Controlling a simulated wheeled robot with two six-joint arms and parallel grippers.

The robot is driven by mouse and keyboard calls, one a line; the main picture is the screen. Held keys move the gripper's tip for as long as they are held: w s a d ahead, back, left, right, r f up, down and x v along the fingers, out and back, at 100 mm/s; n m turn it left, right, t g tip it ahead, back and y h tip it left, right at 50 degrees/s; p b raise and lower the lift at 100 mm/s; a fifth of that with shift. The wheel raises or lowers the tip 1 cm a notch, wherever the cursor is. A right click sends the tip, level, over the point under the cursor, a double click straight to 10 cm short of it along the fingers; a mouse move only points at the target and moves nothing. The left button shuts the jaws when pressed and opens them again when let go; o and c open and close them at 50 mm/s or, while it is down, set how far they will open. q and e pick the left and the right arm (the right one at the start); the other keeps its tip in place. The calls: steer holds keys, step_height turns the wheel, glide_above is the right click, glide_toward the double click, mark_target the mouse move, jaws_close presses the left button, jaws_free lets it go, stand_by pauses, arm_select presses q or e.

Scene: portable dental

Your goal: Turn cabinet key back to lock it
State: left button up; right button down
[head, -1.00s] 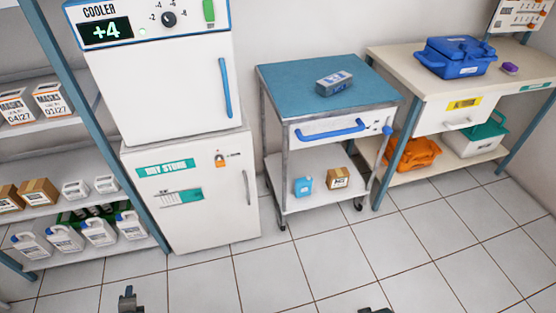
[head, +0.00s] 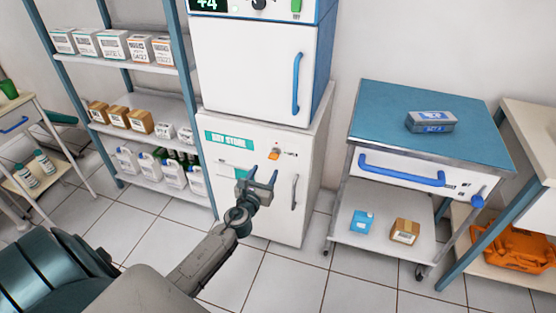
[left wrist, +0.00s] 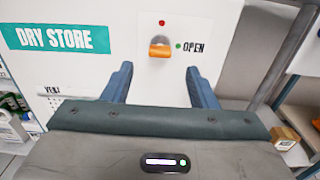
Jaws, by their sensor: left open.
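The dry store cabinet (head: 245,206) is a white cabinet under the cooler, with a teal label reading DRY STORE. Its orange key (head: 273,154) sits at the upper right of the door. In the left wrist view the orange key (left wrist: 159,47) is in a small plate, with a red mark above it and a green mark beside the word OPEN. My left gripper (head: 263,179) is open and empty, in front of the door and below the key. In the left wrist view its two fingers (left wrist: 160,85) stand apart, with the key beyond and between them. My right gripper is out of view.
The cabinet's grey door handle (head: 294,191) is right of the key. A blue-topped cart (head: 440,115) stands to the right. A shelf rack (head: 120,65) with boxes and jugs stands to the left. The tiled floor in front is clear.

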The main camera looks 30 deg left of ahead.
mark_target(272, 158)
arm_select(q)
steer(key=x, duration=0.8)
steer(key=shift+b, duration=0.3)
steer(key=c, duration=1)
